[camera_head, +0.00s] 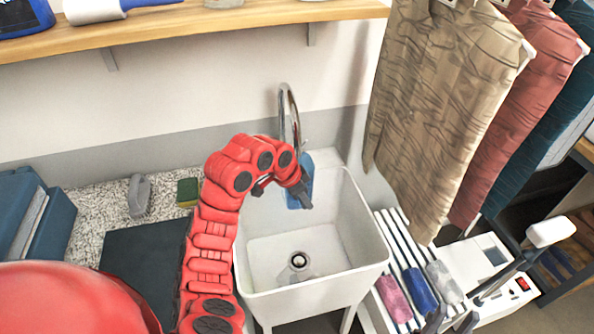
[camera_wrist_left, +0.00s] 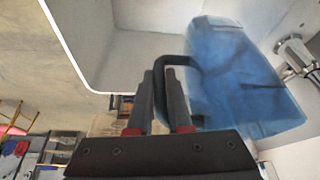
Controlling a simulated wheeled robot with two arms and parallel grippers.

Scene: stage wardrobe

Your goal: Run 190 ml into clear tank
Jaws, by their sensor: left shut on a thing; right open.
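The tank is a see-through blue jug (camera_head: 306,174) with a dark handle. It hangs in the upper part of the white sink (camera_head: 378,248), near the chrome tap (camera_head: 284,102). My left gripper (camera_head: 302,192) is shut on the handle. In the left wrist view my left gripper (camera_wrist_left: 164,85) pinches the dark handle, with the blue tank (camera_wrist_left: 235,80) beside it, tilted in the picture. A metal fitting (camera_wrist_left: 295,52) shows close beyond the tank. I cannot make out a water stream or a level in the tank. My right gripper is not in view.
The sink's drain (camera_head: 298,262) is uncovered. A sponge (camera_head: 188,192) and a grey object (camera_head: 139,195) lie on the speckled counter (camera_head: 95,215) at left. Garments (camera_head: 430,110) hang at right, above several rolls on a striped surface. A wooden shelf (camera_head: 200,22) runs above.

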